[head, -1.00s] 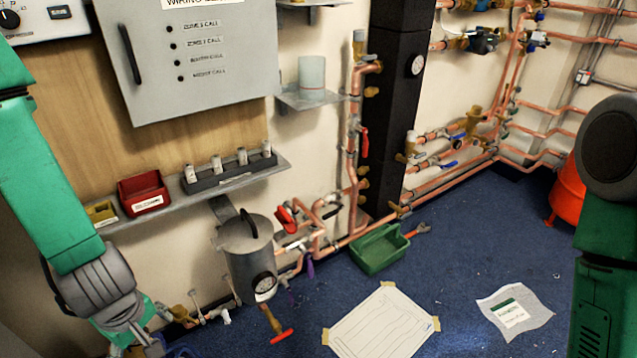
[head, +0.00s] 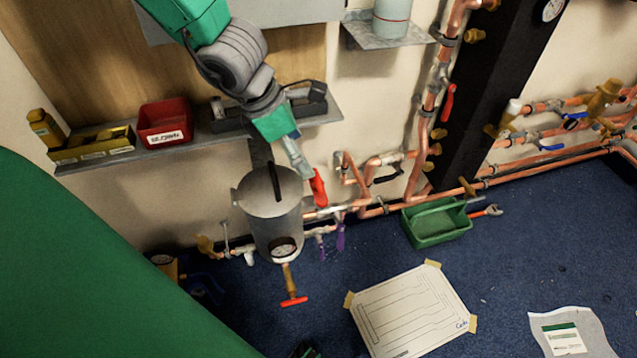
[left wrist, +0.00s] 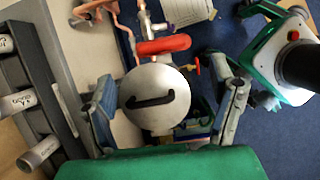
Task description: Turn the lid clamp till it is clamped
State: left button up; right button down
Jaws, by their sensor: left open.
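A grey cylindrical pot (head: 275,225) with a round lid stands by the wall, a gauge on its lower front. A black curved handle (head: 275,183) lies across its lid, and no other part that I can name as the clamp stands out. In the left wrist view the handle (left wrist: 152,100) lies across the pale lid (left wrist: 150,82). My left gripper (head: 296,155) is over the pot's back right side, seen edge-on. In the left wrist view its fingers (left wrist: 165,112) are spread on either side of the lid, with nothing between them held.
A red lever (head: 318,187) is close to the pot's right side, near my left fingers. Behind is a shelf (head: 185,148) with a red bin (head: 165,122) and a dark rack. Copper pipes run right. A green tray (head: 437,222) and taped paper (head: 412,308) are on the floor.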

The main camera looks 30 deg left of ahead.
aim_at(318, 177)
pick_arm(q)
jog(key=b+x, duration=0.4)
jog(key=x, duration=0.3)
jog(key=shift+f+b, duration=0.15)
jog(key=shift+b, duration=0.25)
jog(key=shift+w+d+f+b, duration=0.2)
jog(key=shift+f+b, duration=0.15)
jog(key=shift+f, duration=0.2)
jog(key=shift+r, duration=0.1)
jog(key=c, duration=1.2)
